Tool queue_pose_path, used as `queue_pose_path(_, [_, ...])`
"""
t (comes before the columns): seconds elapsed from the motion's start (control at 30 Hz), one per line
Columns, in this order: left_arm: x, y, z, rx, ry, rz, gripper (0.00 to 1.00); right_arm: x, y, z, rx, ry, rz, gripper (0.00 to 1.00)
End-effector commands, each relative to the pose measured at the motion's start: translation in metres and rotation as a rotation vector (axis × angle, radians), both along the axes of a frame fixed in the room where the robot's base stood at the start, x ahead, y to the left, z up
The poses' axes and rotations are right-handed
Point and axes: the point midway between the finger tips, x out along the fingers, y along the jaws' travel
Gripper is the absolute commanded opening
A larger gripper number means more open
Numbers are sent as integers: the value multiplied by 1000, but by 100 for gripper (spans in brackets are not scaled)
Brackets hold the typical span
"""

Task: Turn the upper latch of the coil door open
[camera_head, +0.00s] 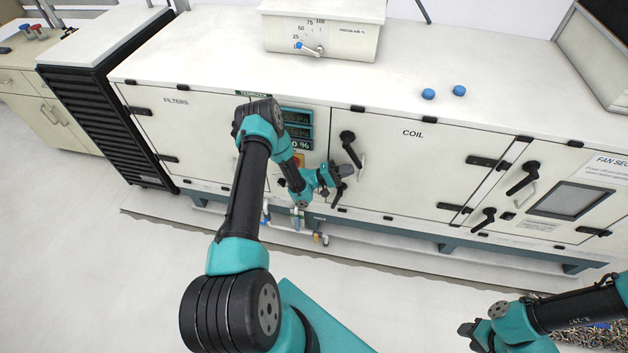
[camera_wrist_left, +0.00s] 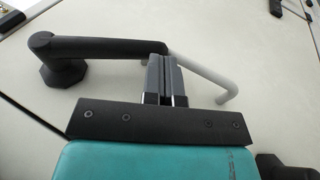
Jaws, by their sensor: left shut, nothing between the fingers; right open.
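The coil door (camera_head: 412,165) is closed flat in the cabinet front. Its upper latch (camera_head: 349,142) is a black lever whose arm slants down and slightly right from its pivot. In the left wrist view the latch (camera_wrist_left: 100,47) runs from an octagonal pivot at left toward my fingertips. My left gripper (camera_head: 347,171) is shut and empty, at the lever's free end; the wrist view also shows the gripper (camera_wrist_left: 166,62). Whether the fingers touch the lever I cannot tell. My right gripper (camera_head: 470,334) is open, low at the right, far from the door.
A pale pull handle (camera_wrist_left: 215,80) stands just behind my left fingers. The lower latch (camera_head: 338,195) is below my left gripper. The fan section door (camera_head: 567,195) has its own black levers at right. A display panel (camera_head: 297,130) is left of the coil door.

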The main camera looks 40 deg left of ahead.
Motion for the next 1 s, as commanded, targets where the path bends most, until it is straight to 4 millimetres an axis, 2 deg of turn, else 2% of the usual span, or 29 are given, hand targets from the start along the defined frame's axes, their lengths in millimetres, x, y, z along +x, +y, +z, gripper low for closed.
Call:
queue_pose_path(0.23, [-18,21,-20,0,1,-5,0,0,0,0,0,0,0,43])
queue_pose_path(1.0, [-100,120,-95,1,0,-4,0,0,0,0,0,0,0,43])
